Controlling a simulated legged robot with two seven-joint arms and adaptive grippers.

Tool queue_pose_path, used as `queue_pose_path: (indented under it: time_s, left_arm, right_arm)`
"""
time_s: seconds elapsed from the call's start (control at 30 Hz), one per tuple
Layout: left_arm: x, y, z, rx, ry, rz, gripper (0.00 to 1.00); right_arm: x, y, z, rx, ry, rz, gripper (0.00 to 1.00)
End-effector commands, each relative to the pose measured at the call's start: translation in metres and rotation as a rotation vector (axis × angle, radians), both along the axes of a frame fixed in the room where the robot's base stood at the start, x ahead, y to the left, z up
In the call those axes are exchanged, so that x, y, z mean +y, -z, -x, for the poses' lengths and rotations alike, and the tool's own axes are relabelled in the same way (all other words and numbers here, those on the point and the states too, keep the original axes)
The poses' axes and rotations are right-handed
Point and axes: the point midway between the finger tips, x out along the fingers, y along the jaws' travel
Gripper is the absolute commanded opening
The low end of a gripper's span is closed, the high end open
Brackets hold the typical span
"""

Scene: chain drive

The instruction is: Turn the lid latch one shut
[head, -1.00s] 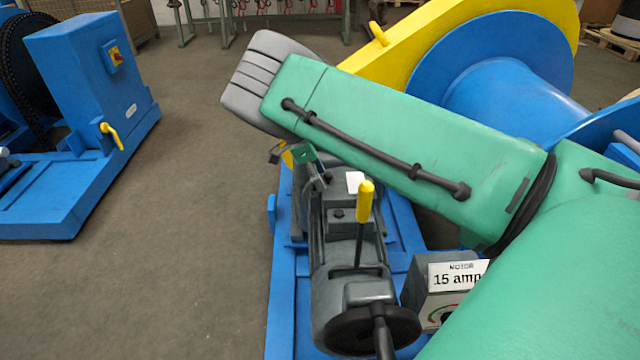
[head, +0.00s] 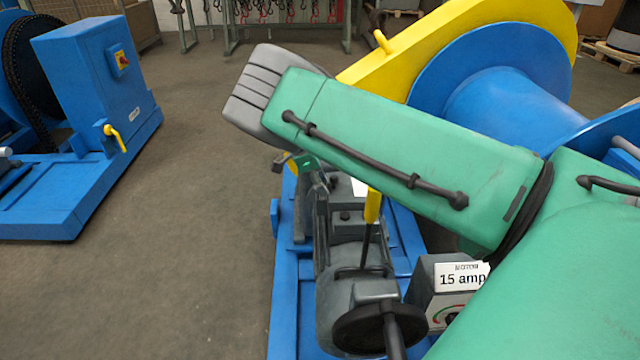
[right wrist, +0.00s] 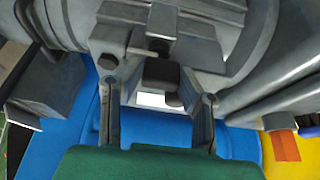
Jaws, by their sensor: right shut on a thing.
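My right gripper (head: 314,180) reaches onto the grey machine housing (head: 340,228), with my green forearm above it hiding much of the contact. In the right wrist view, its two dark fingers (right wrist: 158,95) stand either side of a small dark block (right wrist: 161,74), which I take to be lid latch one. The gripper is shut on this latch. Grey castings surround the latch, and a bolt head sits left of it. How far the latch is turned cannot be told. My left gripper is not in view.
A yellow-topped lever (head: 372,206) stands right of the gripper, partly behind my forearm. A black handwheel (head: 378,328) and a "15 amp" motor box (head: 448,290) are nearer. A blue winch drum (head: 505,95) and yellow guard (head: 450,40) lie behind.

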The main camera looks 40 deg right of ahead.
Motion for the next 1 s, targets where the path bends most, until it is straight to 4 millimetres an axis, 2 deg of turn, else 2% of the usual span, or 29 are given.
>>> queue_pose_path:
  time_s: [0.27, 0.47, 1.0]
  left_arm:
    - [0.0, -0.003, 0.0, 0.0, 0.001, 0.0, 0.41]
    - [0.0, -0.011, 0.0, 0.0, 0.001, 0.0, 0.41]
    - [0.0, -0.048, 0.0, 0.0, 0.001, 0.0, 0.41]
  right_arm:
    - [0.001, -0.005, -0.002, -0.007, -0.02, -0.001, 0.01]
    - [0.002, -0.007, -0.004, -0.008, -0.104, 0.0, 0.01]
    - [0.005, -0.009, -0.005, -0.005, -0.577, -0.002, 0.01]
